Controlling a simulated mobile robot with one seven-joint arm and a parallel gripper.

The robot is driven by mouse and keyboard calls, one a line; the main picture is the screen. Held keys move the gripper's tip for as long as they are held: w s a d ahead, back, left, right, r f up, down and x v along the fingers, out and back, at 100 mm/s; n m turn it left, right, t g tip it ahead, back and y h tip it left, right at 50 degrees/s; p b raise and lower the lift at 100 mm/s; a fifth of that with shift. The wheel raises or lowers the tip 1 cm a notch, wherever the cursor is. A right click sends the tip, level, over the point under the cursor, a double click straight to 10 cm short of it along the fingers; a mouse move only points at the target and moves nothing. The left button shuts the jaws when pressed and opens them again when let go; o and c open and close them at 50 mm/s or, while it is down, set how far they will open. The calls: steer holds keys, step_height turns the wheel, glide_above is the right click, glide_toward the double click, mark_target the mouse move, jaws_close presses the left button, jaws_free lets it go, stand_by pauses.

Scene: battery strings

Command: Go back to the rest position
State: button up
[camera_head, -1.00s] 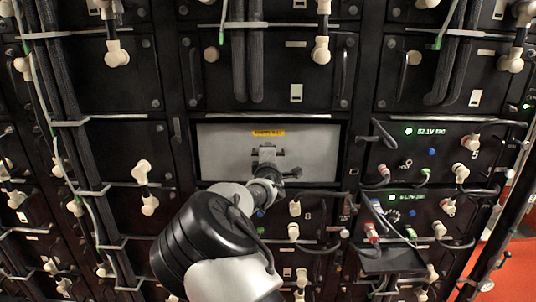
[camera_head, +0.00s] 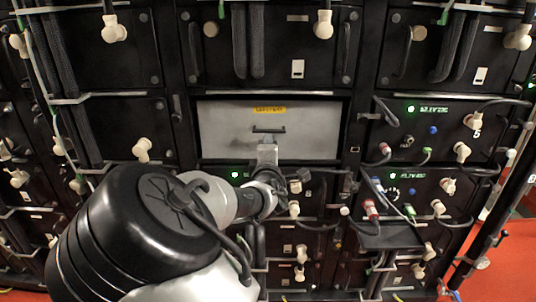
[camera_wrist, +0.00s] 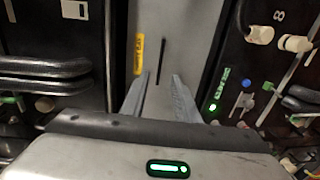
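My gripper (camera_head: 268,152) is in front of the lower part of a light grey panel (camera_head: 222,130) in the head view. In the wrist view, its two fingers (camera_wrist: 161,78) stand apart with nothing between them. The panel has a yellow label (camera_head: 269,110) and a dark slot-like handle (camera_head: 268,129). The label (camera_wrist: 139,54) and handle (camera_wrist: 162,61) also show beyond the fingertips in the wrist view, and the fingers look clear of the handle. My arm covers the lower left of the head view.
Black battery modules with cream connectors surround the panel. Cables and plugs stick out from lit modules (camera_head: 433,128) at the right. A small dark shelf (camera_head: 398,237) juts out at the lower right. Red floor (camera_head: 495,262) shows at the far right.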

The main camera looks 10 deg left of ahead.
steer(key=s+d+f+m+g+h+p, duration=0.1)
steer(key=s+d+m+g+p, duration=0.2)
steer(key=d+m, duration=0.45)
steer(key=s+d+f+m+g+h+p, duration=0.15)
steer(key=s+d+m+g, duration=0.3)
steer(key=d, duration=0.55)
steer(key=s+d+r+m+g+p, duration=0.1)
steer(key=s+d+r, duration=0.3)
steer(key=s, duration=0.5)
steer(key=s+d+r+m+g+p, duration=0.1)
steer(key=s+d+r+m+p, duration=0.2)
steer(key=s+r, duration=0.4)
steer(key=s+d+r+m+g+p, duration=0.1)
steer(key=s+d+r+m, duration=0.3)
steer(key=s, duration=0.9)
step_height(320, 180, up, 2)
steer(key=shift+s+d+r+h+p, duration=0.25)
steer(key=shift+d+h+p, duration=0.15)
steer(key=shift+d, duration=0.3)
steer(key=shift+g, duration=0.25)
